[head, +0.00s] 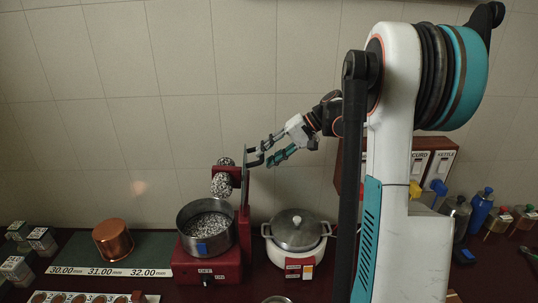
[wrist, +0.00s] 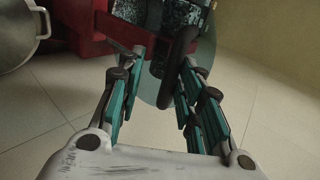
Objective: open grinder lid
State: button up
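The grinder is red with a round metal drum (head: 205,228); the drum is uncovered and speckled inside. Its lid (head: 246,178) stands upright and nearly edge-on at the drum's right, with speckled rollers (head: 222,184) on its left side. In the wrist view the lid is a see-through disc (wrist: 153,90) with a dark curved handle (wrist: 180,52). My gripper (head: 262,160) is at the lid's upper right side. In the wrist view my gripper (wrist: 160,62) has its fingers apart, with the handle between them and nearer the right finger. Contact with the handle cannot be told.
A lidded metal pot (head: 298,232) on a white-and-red base stands right of the grinder, below my arm. A copper pot (head: 113,240) stands left on a green mat. Bottles (head: 480,207) stand at the right, and a tiled wall is behind.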

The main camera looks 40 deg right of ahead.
jog(key=v, duration=1.2)
